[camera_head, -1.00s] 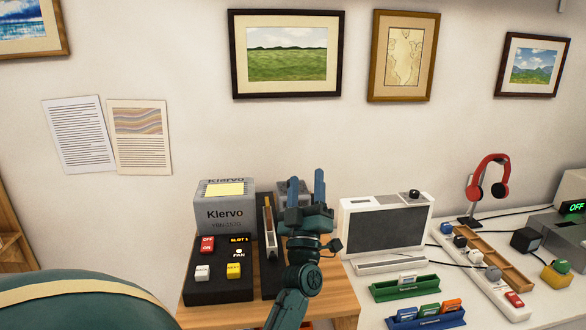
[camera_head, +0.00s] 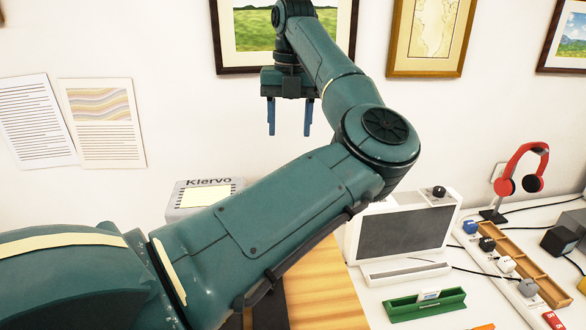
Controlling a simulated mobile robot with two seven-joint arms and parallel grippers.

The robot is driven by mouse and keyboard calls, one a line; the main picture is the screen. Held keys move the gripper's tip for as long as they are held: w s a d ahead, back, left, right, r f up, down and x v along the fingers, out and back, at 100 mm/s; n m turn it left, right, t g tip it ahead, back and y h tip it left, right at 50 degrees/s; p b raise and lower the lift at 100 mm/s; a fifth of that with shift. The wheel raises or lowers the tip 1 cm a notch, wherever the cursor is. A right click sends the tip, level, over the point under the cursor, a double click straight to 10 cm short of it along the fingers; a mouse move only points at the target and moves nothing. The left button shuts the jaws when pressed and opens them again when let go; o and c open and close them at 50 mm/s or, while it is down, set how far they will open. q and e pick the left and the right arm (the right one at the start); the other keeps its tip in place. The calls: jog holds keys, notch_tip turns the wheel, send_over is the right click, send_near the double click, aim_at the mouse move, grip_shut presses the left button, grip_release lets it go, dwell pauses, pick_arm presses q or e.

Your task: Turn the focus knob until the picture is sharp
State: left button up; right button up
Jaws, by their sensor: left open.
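The white device (camera_head: 413,205) with a dark grey screen (camera_head: 404,231) stands on the white table at centre right. A black knob (camera_head: 438,192) sits on its top edge at the right. The screen shows no picture that I can make out. My left gripper (camera_head: 289,132) is raised in front of the wall, to the left of and above the device. Its two blue fingers point down, apart and empty. My left arm crosses the view and covers the device's left edge. My right gripper is not in view.
A green holder (camera_head: 426,304) stands in front of the device. Red headphones (camera_head: 522,170) and a white power strip (camera_head: 505,270) are to the right. Framed prints hang behind.

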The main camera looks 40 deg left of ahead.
pick_arm(q)
jog(key=f, duration=0.4)
jog(key=f+p, duration=0.1)
jog(key=f, duration=0.6)
jog(key=shift+w+d+f, duration=0.1)
jog(key=shift+d+f, duration=0.2)
jog(key=shift+d, duration=0.1)
jog(key=shift+f, duration=0.45)
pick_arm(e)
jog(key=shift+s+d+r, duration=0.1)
pick_arm(q)
jog(key=c, duration=1)
jog(key=shift+o, duration=0.2)
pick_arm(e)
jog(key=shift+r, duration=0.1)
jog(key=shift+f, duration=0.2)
